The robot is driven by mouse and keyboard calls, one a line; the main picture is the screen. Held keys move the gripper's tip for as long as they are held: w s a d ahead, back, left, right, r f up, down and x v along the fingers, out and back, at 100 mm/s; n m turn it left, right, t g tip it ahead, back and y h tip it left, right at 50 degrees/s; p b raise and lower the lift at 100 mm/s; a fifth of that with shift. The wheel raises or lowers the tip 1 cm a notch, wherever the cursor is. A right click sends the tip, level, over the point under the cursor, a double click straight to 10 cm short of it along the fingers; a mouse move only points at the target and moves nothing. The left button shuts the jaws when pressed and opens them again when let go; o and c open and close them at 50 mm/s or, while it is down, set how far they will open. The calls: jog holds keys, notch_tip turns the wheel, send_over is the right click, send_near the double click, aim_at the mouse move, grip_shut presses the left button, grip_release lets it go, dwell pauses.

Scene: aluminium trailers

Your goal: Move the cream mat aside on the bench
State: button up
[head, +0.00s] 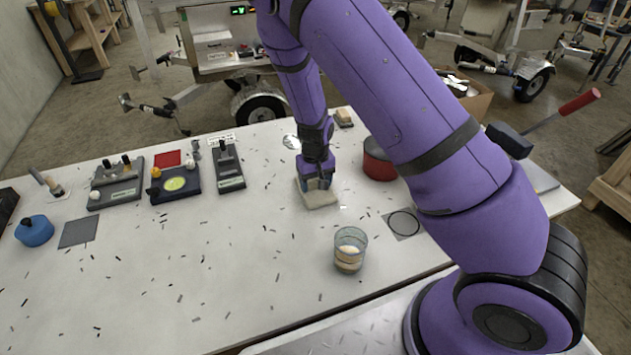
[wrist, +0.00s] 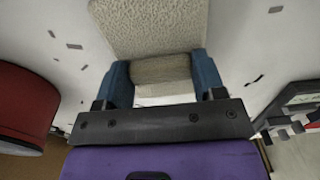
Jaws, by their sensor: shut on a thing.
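The cream mat (head: 319,198) lies on the white bench (head: 240,260) near its middle. It also shows in the wrist view (wrist: 155,30), with a fold of it raised between the blue fingers. My gripper (head: 316,182) points down at the far part of the mat and is shut on that fold. In the wrist view the fingers of my gripper (wrist: 163,75) stand on either side of the bunched cloth. The rest of the mat stays flat on the bench top. The gripper hides part of the mat in the head view.
A red round container (head: 378,160) stands close to the right of my gripper. A glass (head: 350,250) with pale contents stands nearer. Control boxes (head: 229,168) line the left back. Small dark scraps dot the bench; its front left is otherwise clear.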

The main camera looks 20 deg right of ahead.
jog(key=o, duration=0.9)
jog(key=shift+f, duration=0.1)
notch_tip(320, 180, up, 11)
notch_tip(320, 180, up, 13)
jog(key=y, duration=0.2)
send_over(315, 183)
jog(key=s+d, duration=0.1)
jog(key=s, duration=0.4)
jog(key=shift+s+d+r+t+h, duration=0.35)
jog(key=shift+s+d+r+t, duration=0.6)
jog(key=shift+s+r, duration=2.65)
jog(key=shift+s+d+r+t+h, duration=0.3)
jog(key=shift+s+d+r+t, duration=0.65)
jog(key=shift+s+r, duration=2.6)
jog(key=shift+s+d+r+t+h, duration=0.35)
jog(key=shift+s+d+r+t, duration=1.2)
jog(key=shift+s, duration=3.4)
